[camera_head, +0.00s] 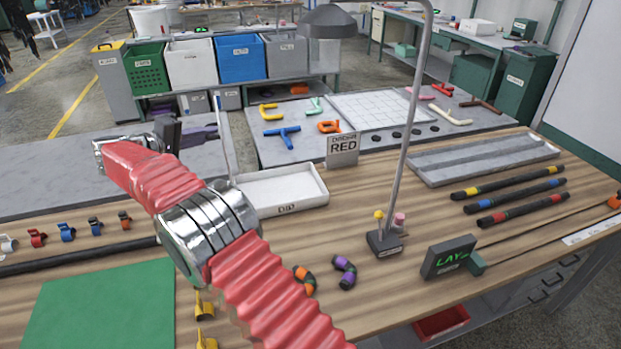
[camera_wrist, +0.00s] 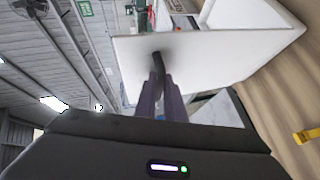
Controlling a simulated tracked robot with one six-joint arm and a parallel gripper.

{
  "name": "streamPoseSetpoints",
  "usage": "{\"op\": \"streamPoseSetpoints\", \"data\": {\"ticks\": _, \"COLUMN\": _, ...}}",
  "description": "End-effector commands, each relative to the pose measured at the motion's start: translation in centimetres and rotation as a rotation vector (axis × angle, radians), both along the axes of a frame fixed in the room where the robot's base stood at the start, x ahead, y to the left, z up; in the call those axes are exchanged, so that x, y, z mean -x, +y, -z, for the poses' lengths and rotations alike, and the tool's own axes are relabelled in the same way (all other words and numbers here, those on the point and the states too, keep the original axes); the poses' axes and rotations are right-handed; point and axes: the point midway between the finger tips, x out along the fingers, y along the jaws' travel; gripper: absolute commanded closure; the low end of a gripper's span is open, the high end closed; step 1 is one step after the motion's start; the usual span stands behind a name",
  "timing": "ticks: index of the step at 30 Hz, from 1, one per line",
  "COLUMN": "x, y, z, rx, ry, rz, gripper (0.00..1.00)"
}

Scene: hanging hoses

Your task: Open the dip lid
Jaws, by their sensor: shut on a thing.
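The dip lid is a thin pale panel (camera_head: 222,140); in the head view it stands nearly upright, edge-on, at the left end of an open white tray (camera_head: 318,193). In the wrist view the lid (camera_wrist: 215,58) is a broad white plate with a dark handle (camera_wrist: 157,60) on its face. My gripper (camera_head: 208,133), with purple fingers, is left of the lid. In the wrist view my gripper (camera_wrist: 161,82) is shut on the handle. The white tray's walls (camera_wrist: 250,15) show behind the lid there. The hinge is not clearly visible.
Small coloured clips (camera_head: 67,232) and a green mat (camera_head: 95,305) lie to the left. Two curved hose pieces (camera_head: 344,271) lie in front of the tray.

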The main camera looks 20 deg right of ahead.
Motion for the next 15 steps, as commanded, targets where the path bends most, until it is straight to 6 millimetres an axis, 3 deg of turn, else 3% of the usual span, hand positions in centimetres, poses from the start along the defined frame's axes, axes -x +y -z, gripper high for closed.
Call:
{"op": "streamPoseSetpoints", "data": {"ticks": 1, "x": 0.2, "y": -0.1, "z": 1.1, "rx": 0.000, "ry": 0.019, "rz": 0.007, "gripper": 1.00}}
{"op": "streamPoseSetpoints", "data": {"ticks": 15, "x": 0.2, "y": 2.6, "z": 1.8, "rx": 0.106, "ry": 0.018, "rz": 0.006, "gripper": 1.00}}
